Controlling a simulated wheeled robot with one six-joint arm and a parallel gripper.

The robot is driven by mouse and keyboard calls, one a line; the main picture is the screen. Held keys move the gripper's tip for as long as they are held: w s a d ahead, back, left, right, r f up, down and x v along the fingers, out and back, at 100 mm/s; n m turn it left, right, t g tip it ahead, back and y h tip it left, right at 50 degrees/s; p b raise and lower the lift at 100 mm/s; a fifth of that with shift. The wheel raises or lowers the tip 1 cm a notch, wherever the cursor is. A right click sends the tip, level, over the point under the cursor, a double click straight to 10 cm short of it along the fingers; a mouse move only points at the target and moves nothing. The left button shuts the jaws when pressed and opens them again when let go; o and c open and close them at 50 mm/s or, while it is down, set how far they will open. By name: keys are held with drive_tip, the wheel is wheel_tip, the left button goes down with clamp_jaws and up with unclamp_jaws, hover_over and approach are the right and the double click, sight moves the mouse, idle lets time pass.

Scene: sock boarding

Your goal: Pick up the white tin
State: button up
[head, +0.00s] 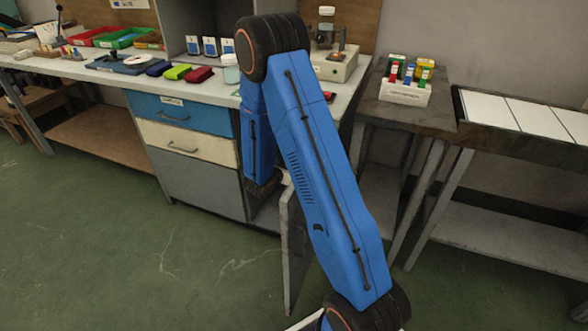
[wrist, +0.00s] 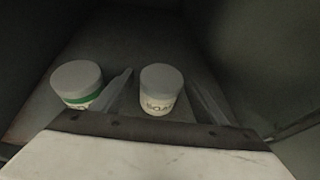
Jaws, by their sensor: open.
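In the wrist view, a white tin (wrist: 161,90) with a pale lid and dark lettering on its label stands upright on a dark cupboard floor. My gripper (wrist: 160,79) is open, with one finger on each side of this tin in the picture. I cannot tell whether either finger touches it. A second white tin with a green band (wrist: 77,86) stands to the left, outside the left finger. In the head view, my gripper and both tins are hidden at the cupboard, behind my blue arm.
Dark cupboard walls close in on both sides in the wrist view. In the head view, the cupboard door (head: 292,250) stands open. Drawers (head: 185,140) are to its left under the cluttered workbench (head: 60,68). Green floor (head: 110,240) in front is clear.

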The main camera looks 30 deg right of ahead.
drive_tip(key=c, duration=1.1)
drive_tip(key=shift+c, duration=0.2)
